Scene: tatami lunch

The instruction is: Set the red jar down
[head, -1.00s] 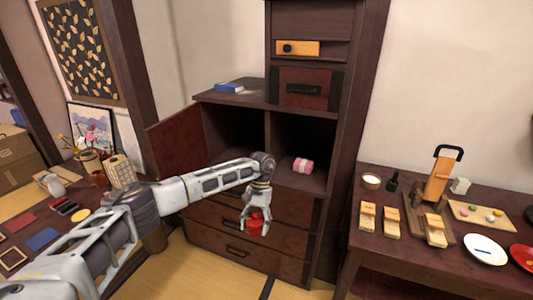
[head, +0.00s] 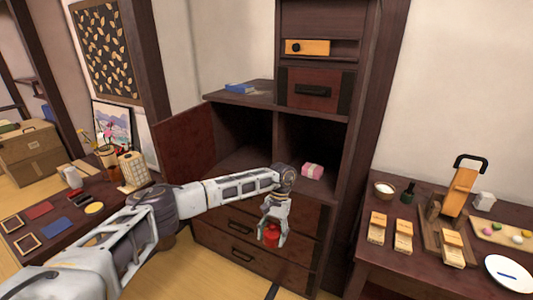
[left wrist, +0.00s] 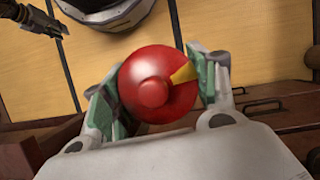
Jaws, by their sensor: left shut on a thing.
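The red jar (head: 271,233) hangs in my left gripper (head: 272,236), in front of the dark wooden cabinet's lower drawers. In the left wrist view the jar (left wrist: 157,84) shows its round red top with a knob and a yellow wedge mark. The green-padded fingers of the left gripper (left wrist: 159,92) are shut on the jar from both sides. The floor shows beyond the jar in that view, so it is held in the air. My right gripper is not in the head view; a dark tool-like part at the top left of the wrist view is unclear.
The cabinet (head: 240,99) has an open door (head: 186,143) on its left and open compartments, one holding a pink bundle (head: 312,171). A side table (head: 365,246) at right carries wooden blocks and plates. A low table (head: 60,256) at left holds cards and cups.

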